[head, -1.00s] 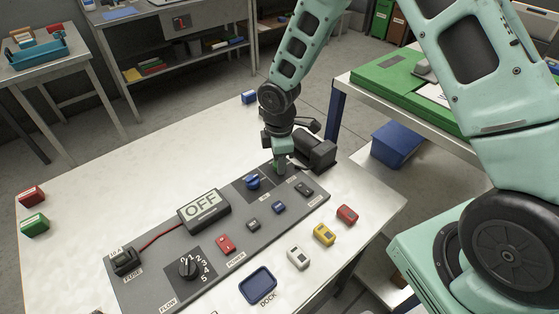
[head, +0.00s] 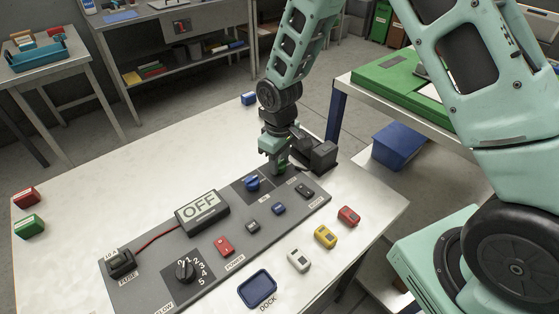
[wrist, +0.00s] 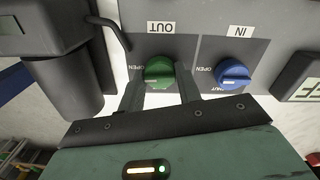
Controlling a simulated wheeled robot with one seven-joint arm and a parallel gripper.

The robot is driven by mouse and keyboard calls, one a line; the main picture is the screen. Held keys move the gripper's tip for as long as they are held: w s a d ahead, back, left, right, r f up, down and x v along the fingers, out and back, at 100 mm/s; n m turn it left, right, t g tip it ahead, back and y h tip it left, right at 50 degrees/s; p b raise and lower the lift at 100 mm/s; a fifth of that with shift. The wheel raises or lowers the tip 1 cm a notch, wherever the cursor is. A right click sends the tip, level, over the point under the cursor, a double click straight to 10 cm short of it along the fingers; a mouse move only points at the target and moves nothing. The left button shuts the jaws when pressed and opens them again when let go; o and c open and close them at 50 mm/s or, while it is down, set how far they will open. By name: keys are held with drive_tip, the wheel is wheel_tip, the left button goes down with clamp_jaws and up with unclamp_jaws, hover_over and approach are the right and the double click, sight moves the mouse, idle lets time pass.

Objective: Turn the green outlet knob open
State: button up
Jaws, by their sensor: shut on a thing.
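The green outlet knob (wrist: 157,72) sits under the OUT label in the wrist view, with an OPEN mark beside it. My gripper (wrist: 160,88) has one finger on each side of the knob and is shut on it. In the head view my gripper (head: 278,167) is down at the far right end of the grey panel (head: 237,238), and it mostly hides the green knob. The exact angle of the knob's pointer is hard to read.
The blue inlet knob (wrist: 232,72) is close beside the green one, under the IN label. A dark block-shaped fitting (head: 317,154) stands right of my gripper. The OFF display (head: 202,212) and a black flow dial (head: 185,270) are further left on the panel.

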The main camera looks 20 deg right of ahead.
drive_tip(key=shift+m, duration=0.5)
drive_tip(key=o, duration=1)
wheel_tip(320, 180, up, 18)
drive_tip(key=b, duration=0.1)
drive_tip(key=shift+f, duration=0.25)
